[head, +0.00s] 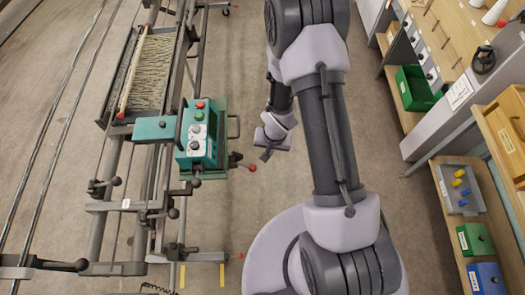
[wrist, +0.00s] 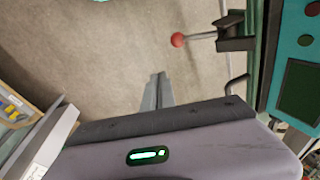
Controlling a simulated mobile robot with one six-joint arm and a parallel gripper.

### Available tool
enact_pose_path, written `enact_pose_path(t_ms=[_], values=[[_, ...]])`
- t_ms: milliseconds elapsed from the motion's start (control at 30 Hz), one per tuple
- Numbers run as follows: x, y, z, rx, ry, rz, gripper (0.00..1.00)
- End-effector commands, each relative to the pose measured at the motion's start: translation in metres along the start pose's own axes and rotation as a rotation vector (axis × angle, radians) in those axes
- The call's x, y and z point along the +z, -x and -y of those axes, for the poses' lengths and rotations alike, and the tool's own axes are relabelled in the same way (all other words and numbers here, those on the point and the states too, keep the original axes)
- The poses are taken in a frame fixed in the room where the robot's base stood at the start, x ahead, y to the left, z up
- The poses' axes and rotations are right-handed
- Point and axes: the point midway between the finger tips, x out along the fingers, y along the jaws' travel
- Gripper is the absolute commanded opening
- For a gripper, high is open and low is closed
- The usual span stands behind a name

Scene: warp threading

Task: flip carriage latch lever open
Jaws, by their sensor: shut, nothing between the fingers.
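A lever with a red ball knob (head: 252,168) sticks out to the right from the lower side of the teal carriage box (head: 196,150). In the wrist view the red ball lever (wrist: 177,40) points left from a dark bracket beside the teal panel (wrist: 300,60). I cannot tell for sure whether it is the latch lever. My gripper (head: 266,155) is just right of the knob in the head view, apart from it. In the wrist view my gripper's fingers (wrist: 157,80) are shut and empty, below the knob, over bare floor.
A loom frame (head: 150,70) with warp threads runs along the left. Another red ball (head: 240,256) shows lower on the frame. Shelves with a green bin (head: 413,88) and a grey tray (head: 460,190) stand at the right.

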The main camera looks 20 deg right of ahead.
Motion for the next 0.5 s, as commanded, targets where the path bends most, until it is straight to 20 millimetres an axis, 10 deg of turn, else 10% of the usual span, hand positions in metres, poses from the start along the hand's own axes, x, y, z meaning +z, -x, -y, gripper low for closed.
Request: enact_pose_path(t_ms=[500], values=[[-0.004,0.04,-0.022,-0.001,0.001,-0.002,0.0]])
